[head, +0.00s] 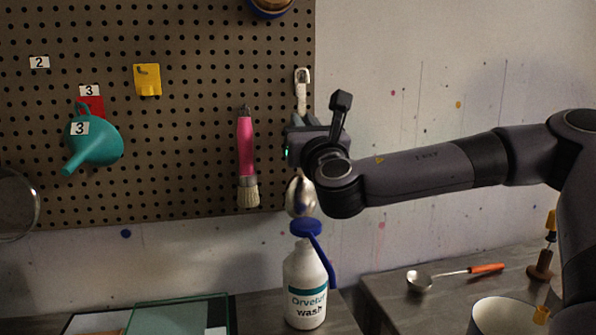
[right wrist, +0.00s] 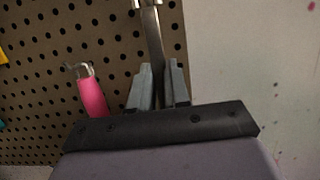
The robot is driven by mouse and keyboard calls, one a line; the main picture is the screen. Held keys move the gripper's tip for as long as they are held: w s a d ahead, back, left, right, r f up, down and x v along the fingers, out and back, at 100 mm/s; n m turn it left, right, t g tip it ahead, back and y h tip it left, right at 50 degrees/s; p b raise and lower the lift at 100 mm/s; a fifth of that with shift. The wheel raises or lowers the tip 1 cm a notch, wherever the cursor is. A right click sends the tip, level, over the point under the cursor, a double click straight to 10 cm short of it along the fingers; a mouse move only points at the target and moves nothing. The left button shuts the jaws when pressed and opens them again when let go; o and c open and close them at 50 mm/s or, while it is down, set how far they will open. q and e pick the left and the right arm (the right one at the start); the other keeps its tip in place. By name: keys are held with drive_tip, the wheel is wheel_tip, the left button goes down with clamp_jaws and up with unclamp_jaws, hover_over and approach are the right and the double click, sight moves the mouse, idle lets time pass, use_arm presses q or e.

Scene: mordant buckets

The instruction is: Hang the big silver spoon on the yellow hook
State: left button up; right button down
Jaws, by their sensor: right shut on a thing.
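The big silver spoon (head: 301,197) hangs upright, bowl down, in front of the pegboard's right edge. Its pale handle end with a hole rises above my right gripper (head: 306,119). My right gripper is shut on the spoon's handle; in the right wrist view the handle (right wrist: 152,38) runs up between the fingers (right wrist: 158,88). The wrist hides the middle of the spoon in the head view. The yellow hook (head: 148,80) is on the pegboard at upper left, with nothing on it, well left of the spoon. My left gripper is not in view.
A pink brush (head: 245,150) hangs on the pegboard (head: 200,120) between spoon and yellow hook. A teal funnel (head: 97,143) hangs lower left on a red hook (head: 92,103). A wash bottle (head: 305,287) stands below the spoon. An orange-handled ladle (head: 420,281) lies on the right table.

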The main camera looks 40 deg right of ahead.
drive_tip(key=shift+s+a+b, duration=0.1)
drive_tip(key=shift+s+a, duration=0.3)
drive_tip(key=shift+s, duration=0.35)
drive_tip(key=shift+s+a+b, duration=0.15)
drive_tip(key=shift+s+a, duration=0.3)
drive_tip(key=shift+s, duration=0.35)
drive_tip(key=shift+s+a+b, duration=0.1)
drive_tip(key=shift+s+a, duration=0.3)
drive_tip(key=shift+s, duration=0.35)
